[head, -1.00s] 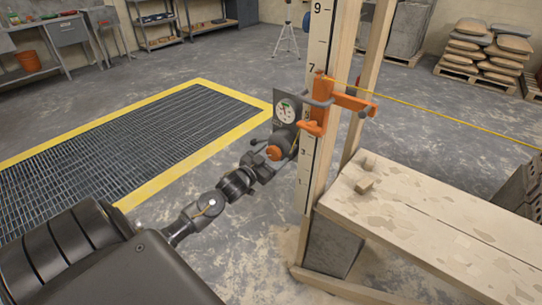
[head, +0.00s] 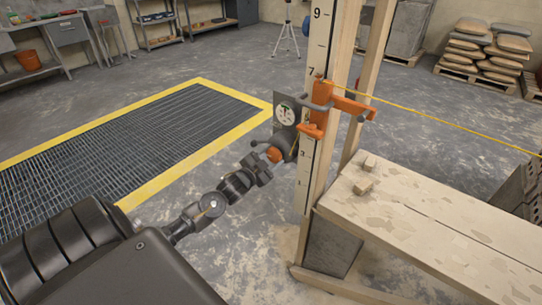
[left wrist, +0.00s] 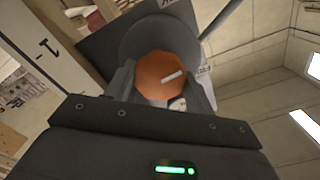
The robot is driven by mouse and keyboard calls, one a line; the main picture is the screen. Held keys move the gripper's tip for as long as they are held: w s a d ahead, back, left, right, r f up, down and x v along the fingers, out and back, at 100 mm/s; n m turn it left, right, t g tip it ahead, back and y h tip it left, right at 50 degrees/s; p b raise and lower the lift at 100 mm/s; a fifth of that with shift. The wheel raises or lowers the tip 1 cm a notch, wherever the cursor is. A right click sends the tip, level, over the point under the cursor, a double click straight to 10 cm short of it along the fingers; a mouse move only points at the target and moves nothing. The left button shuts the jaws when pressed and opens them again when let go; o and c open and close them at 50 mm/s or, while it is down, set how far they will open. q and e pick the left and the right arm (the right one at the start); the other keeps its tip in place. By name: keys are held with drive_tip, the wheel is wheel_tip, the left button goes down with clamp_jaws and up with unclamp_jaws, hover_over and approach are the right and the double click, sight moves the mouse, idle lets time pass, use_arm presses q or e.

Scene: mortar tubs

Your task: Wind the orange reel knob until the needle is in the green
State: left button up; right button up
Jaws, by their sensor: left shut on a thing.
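The orange reel knob (left wrist: 152,84) sits between the two fingers of my left gripper (left wrist: 163,92) in the left wrist view, with a pale mark across its face. In the head view, the knob (head: 274,155) shows as a small orange patch at the tip of my left gripper (head: 270,157), which is shut on it. The reel's grey body is partly hidden by the gripper. My right gripper is not in view.
An orange clamp (head: 322,110) grips the numbered wooden post (head: 317,60) right of the dial. A yellow line (head: 440,120) runs from it to the right. A plank bench (head: 430,225) stands at right. Open floor and a yellow-edged grate (head: 120,140) lie left.

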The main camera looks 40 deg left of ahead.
use_arm(q)
drive_tip(key=o, duration=1)
drive_tip(key=shift+s, duration=0.1)
drive_tip(key=s, duration=1)
drive_tip(key=shift+s+d, duration=0.15)
drive_tip(key=shift+s, duration=0.15)
